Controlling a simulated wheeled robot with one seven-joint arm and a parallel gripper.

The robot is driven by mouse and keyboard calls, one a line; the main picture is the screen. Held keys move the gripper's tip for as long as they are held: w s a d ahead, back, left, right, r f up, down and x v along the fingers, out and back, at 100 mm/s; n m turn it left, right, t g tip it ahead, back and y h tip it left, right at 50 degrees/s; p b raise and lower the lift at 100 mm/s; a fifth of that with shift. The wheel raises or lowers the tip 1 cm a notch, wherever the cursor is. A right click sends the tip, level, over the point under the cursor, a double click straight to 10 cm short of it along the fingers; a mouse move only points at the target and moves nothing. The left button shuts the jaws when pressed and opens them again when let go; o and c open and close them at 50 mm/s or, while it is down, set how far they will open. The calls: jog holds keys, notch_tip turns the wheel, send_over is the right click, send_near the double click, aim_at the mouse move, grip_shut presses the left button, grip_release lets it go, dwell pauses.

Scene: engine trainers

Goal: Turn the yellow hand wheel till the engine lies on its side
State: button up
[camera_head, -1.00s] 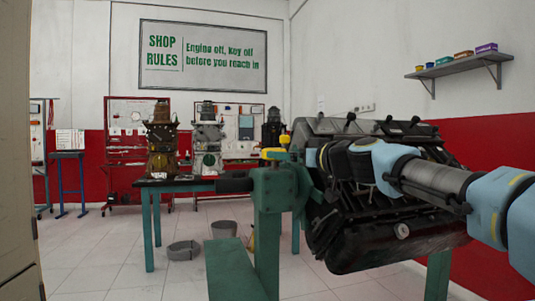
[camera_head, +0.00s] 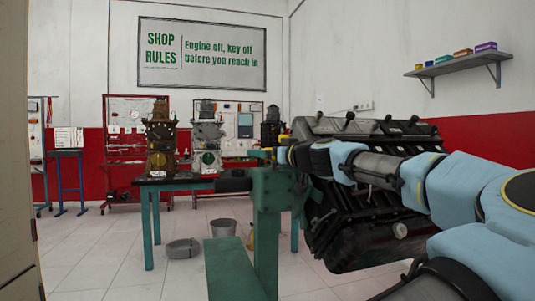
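The black engine (camera_head: 345,230) hangs on a green stand (camera_head: 266,235), tilted, partly behind my arm. A small bit of yellow, which looks like the hand wheel (camera_head: 254,157), shows at the top of the stand's post. Most of the wheel is hidden. My arm reaches in from the right across the front of the engine. My gripper (camera_head: 280,153) is at the top of the post, close beside the yellow part. Its fingers are too small and covered to tell whether they are open or touching the wheel.
A grey bucket (camera_head: 223,228) and a low grey tub (camera_head: 183,248) are on the floor. A wall shelf (camera_head: 458,64) is at upper right.

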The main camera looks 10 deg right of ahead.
jog(key=c, duration=1.1)
jog(key=shift+f+h+b, duration=0.1)
jog(key=shift+h+b, duration=0.2)
